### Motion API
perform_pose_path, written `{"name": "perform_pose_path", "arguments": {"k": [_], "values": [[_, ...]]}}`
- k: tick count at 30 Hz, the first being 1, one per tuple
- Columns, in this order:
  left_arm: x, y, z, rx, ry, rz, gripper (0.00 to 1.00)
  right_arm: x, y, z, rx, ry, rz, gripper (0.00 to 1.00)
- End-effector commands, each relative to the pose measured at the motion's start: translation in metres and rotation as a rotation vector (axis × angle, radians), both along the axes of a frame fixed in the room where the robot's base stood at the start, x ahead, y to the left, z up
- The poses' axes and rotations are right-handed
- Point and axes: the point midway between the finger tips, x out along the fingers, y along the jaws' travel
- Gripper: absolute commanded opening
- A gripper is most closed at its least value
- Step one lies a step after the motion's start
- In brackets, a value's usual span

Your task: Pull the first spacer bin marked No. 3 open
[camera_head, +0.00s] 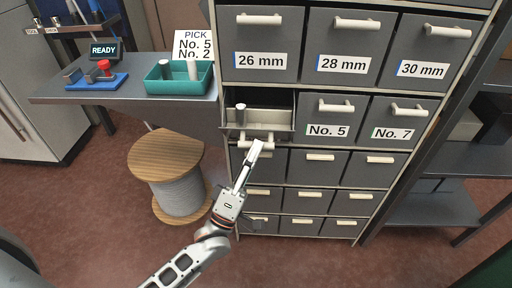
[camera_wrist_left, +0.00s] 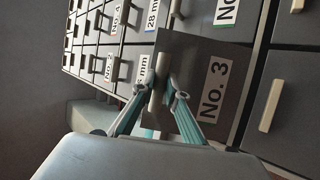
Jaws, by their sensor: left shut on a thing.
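The bin marked No. 3 is the left one in the row with No. 5 and No. 7. It stands pulled out from the grey cabinet, and its open inside (camera_head: 264,117) shows in the head view. A small dark-topped cylinder (camera_head: 241,114) stands in it. Its front with the No. 3 label (camera_wrist_left: 212,88) shows tilted in the left wrist view. My left gripper (camera_head: 254,151) is shut on the bin's pale handle (camera_wrist_left: 156,98), with a finger on either side. In the head view the arm hides the label. My right gripper is not in view.
Closed bins No. 5 (camera_head: 329,117) and No. 7 (camera_head: 396,120) sit to the right, with closed size-marked bins above. A cable spool (camera_head: 166,157) stands on the floor at left. A side table holds a green tray (camera_head: 180,86), a blue fixture (camera_head: 97,82) and a PICK sign (camera_head: 195,46).

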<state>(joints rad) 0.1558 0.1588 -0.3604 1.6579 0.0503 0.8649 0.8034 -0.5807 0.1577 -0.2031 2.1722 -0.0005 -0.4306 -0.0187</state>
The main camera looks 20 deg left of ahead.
Motion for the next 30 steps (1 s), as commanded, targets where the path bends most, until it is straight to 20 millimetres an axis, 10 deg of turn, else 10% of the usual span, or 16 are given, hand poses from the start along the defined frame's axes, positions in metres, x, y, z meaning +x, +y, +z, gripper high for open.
{"name": "perform_pose_path", "arguments": {"k": [16, 18, 30], "values": [[0.0000, 0.0006, -0.0062, 0.002, 0.010, 0.002, 0.00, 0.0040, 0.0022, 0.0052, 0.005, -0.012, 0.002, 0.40], [0.0000, 0.0006, -0.0062, 0.003, 0.010, 0.002, 0.29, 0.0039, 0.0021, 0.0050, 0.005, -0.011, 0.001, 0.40], [-0.0028, 0.0005, -0.0061, 0.002, 0.006, 0.001, 0.30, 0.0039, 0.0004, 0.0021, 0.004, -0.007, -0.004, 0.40]]}}
